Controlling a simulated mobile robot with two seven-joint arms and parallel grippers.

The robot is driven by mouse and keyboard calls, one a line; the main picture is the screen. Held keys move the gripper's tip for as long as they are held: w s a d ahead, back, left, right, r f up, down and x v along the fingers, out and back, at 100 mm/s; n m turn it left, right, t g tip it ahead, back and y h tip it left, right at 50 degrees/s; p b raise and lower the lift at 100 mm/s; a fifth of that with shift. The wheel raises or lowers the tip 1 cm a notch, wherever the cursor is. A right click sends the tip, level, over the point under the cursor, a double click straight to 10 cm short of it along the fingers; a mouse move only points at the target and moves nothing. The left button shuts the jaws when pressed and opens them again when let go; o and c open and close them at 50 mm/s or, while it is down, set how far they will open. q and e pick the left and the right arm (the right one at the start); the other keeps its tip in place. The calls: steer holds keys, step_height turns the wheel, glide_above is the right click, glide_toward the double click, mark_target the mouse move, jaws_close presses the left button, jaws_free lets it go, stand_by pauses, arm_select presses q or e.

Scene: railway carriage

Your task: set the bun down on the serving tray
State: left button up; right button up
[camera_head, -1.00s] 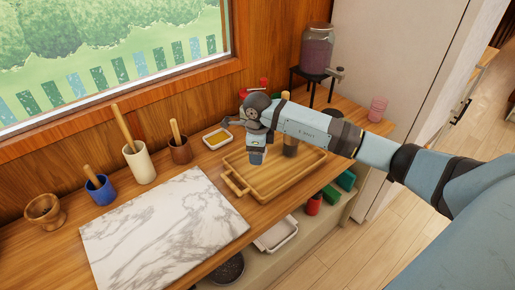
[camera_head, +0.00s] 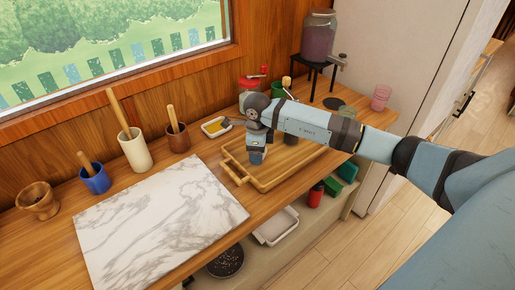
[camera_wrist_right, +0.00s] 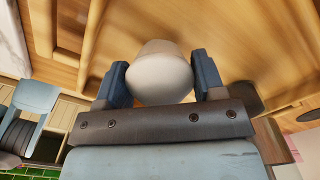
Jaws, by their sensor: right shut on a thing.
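The wooden serving tray (camera_head: 292,174) with raised rims and a handle lies on the counter. Its wooden rim also shows in the wrist view (camera_wrist_right: 95,30). My right gripper (camera_head: 256,157) points down over the tray's left part. In the wrist view my right gripper (camera_wrist_right: 161,82) is shut on a pale, rounded thing, which I take for the bun (camera_wrist_right: 160,78), held between both fingers. In the head view the gripper and arm hide the bun. I cannot tell whether the bun touches the tray. My left gripper is not in view.
A marble slab (camera_head: 160,220) lies left of the tray. A small yellow-filled dish (camera_head: 215,127), a brown pot (camera_head: 177,137), a cream pot (camera_head: 135,150) and a blue pot (camera_head: 96,180) stand along the wall. A drink dispenser (camera_head: 318,35) and a pink cup (camera_head: 381,98) are at the far end.

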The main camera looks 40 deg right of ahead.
steer(key=shift+f, duration=0.6)
steer(key=shift+f+b, duration=0.25)
steer(key=shift+b, duration=0.15)
steer(key=o, duration=1)
steer(key=shift+r, duration=0.1)
step_height(320, 180, up, 14)
steer(key=shift+f, duration=0.15)
steer(key=shift+c, duration=0.4)
